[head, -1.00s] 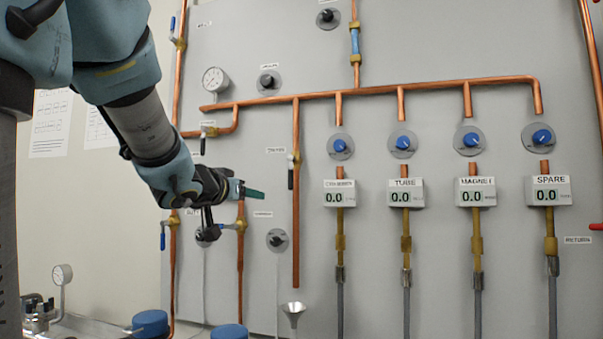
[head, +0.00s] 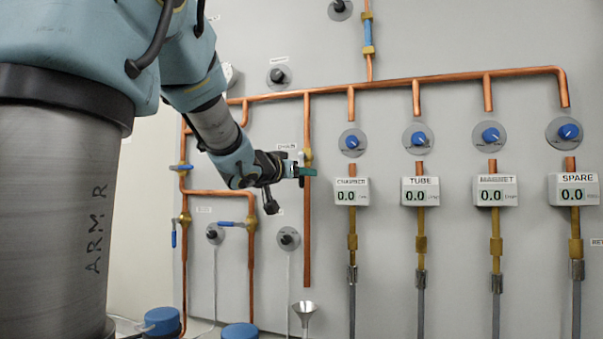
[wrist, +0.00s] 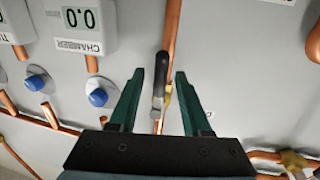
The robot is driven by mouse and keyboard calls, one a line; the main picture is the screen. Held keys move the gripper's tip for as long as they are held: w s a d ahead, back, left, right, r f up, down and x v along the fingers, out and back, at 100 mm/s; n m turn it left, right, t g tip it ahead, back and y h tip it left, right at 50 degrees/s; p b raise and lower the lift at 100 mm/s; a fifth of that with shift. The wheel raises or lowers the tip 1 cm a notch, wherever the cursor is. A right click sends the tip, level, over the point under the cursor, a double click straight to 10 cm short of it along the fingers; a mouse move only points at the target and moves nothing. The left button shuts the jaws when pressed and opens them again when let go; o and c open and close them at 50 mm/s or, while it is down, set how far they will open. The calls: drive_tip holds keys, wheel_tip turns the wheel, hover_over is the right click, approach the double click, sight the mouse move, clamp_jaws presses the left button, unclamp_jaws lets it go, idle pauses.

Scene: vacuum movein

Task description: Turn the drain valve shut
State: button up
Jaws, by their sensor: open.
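The drain valve (head: 308,154) is a brass valve on the vertical copper pipe that ends above a funnel. In the head view my gripper (head: 312,172) is in front of it and hides its handle. In the wrist view, where the labels appear upside down, the dark lever handle (wrist: 160,75) lies nearly in line with the pipe, and the brass body (wrist: 170,97) is partly behind the right finger. My gripper (wrist: 158,74) is open, with one green finger on each side of the handle. I cannot see either finger touching it.
The funnel (head: 305,310) stands below the pipe's open end. To the right are blue knobs (head: 352,142) and readouts (head: 351,191) showing 0.0. To the left are a blue-handled valve (head: 232,224) and a dark knob (head: 288,238). Blue caps (head: 239,331) stand low in front.

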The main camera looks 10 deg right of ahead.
drive_tip(key=shift+w, duration=0.1)
clamp_jaws()
idle(0.4)
idle(1.0)
